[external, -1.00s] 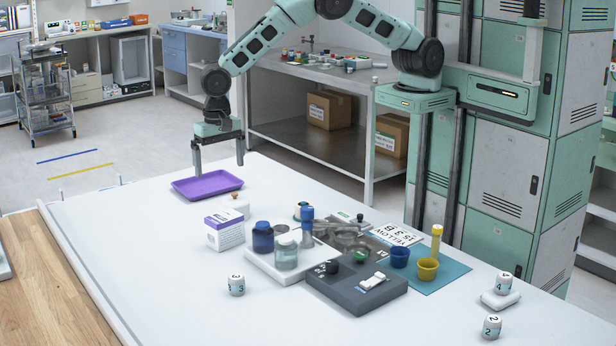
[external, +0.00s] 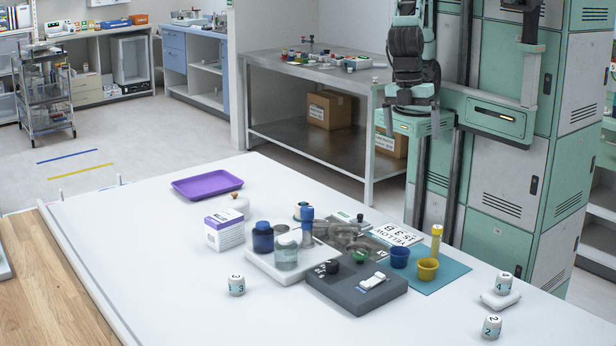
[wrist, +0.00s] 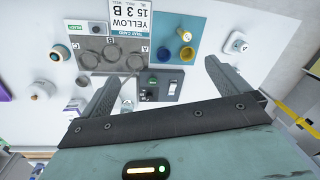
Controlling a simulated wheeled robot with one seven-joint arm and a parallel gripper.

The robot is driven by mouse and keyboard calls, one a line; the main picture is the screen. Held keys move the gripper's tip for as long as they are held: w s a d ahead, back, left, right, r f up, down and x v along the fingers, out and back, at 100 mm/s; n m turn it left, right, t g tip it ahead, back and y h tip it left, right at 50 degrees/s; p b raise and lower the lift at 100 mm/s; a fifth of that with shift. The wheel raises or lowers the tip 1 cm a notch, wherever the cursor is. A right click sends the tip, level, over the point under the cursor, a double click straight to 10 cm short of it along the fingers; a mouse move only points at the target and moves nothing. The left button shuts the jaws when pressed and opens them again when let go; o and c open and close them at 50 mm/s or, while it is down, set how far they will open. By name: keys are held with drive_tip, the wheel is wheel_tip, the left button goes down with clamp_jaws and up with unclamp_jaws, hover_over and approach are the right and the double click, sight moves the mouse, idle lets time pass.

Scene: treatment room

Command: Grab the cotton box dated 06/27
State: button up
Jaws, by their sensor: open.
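A white box with purple print (external: 224,230) stands upright on the white table, left of the middle in the external view. Its print is too small to read, so I cannot tell its date.
A purple tray (external: 207,183) lies behind the box. Right of it are a blue-lidded jar (external: 263,238), a clear jar (external: 286,252), a dark grey block (external: 345,295) and blue and yellow cups (external: 428,269). Numbered white cylinders (external: 237,285) stand near the front. The front left is mostly clear.

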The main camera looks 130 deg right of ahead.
drive_tip(key=s+n, duration=0.1)
drive_tip(key=s, duration=0.1)
drive_tip(key=s+d+f+n, duration=0.1)
drive_tip(key=s, duration=0.1)
drive_tip(key=s+n, duration=0.2)
drive_tip(key=s, duration=0.1)
drive_tip(key=shift+s+d+f+h, duration=0.1)
drive_tip(key=shift+d+f+h, duration=0.15)
drive_tip(key=shift+h, duration=0.15)
drive_tip(key=c, duration=0.4)
drive_tip(key=shift+c, duration=0.2)
